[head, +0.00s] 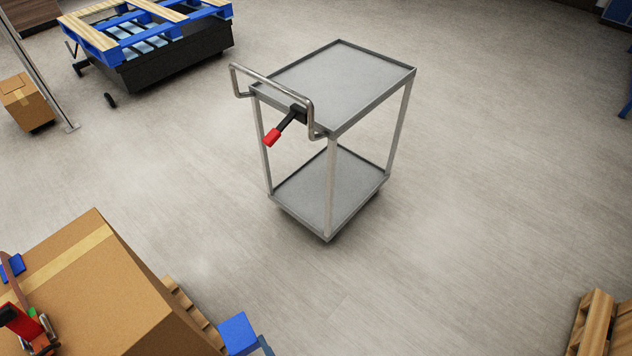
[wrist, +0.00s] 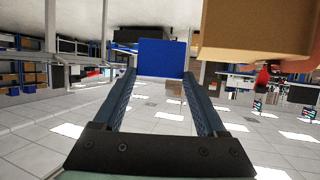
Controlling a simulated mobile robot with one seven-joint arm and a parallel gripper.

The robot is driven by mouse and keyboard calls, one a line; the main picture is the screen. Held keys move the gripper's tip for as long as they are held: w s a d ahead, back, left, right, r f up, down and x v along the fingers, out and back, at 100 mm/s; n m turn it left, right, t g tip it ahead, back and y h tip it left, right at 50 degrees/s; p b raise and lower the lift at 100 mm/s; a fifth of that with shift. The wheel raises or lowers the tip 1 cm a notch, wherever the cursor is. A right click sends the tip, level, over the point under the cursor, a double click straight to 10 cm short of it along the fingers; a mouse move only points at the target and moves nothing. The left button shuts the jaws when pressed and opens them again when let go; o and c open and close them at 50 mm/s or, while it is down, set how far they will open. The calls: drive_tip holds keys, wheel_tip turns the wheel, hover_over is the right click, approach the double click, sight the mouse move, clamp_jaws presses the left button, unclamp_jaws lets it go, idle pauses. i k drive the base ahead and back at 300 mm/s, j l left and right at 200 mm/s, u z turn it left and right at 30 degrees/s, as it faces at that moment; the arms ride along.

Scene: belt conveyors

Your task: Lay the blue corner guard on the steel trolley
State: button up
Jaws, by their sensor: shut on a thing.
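The blue corner guard (head: 238,333) is at the bottom of the head view, beside the large cardboard box. In the wrist view the blue corner guard (wrist: 161,57) is between the tips of my gripper (wrist: 160,76), which is shut on it. Only a bit of my gripper (head: 263,344) shows at the bottom edge of the head view. The steel trolley (head: 335,82) stands upright on the floor in the middle, away from the guard. Its flat, rimmed top is empty, and so is its lower shelf (head: 325,190).
A large cardboard box (head: 100,290) on a wooden pallet is at lower left, with a strap and another blue piece (head: 12,268). The trolley's handle (head: 262,80) and a red-tipped lever (head: 272,137) face left. Wooden pallets (head: 592,325) are at lower right. Open floor surrounds the trolley.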

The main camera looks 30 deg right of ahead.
sight(330, 108)
drive_tip(key=i+l, duration=0.1)
drive_tip(key=l, duration=0.35)
drive_tip(key=i+l, duration=0.1)
drive_tip(key=l, duration=0.4)
drive_tip(key=i+l, duration=0.1)
drive_tip(key=l, duration=0.35)
drive_tip(key=i+l, duration=0.1)
drive_tip(key=l, duration=0.4)
drive_tip(key=i+l, duration=0.1)
drive_tip(key=l, duration=0.35)
drive_tip(key=i+l, duration=0.1)
drive_tip(key=l, duration=0.4)
drive_tip(key=i+l, duration=0.1)
drive_tip(key=l, duration=0.35)
drive_tip(key=i+l, duration=0.1)
drive_tip(key=l, duration=0.4)
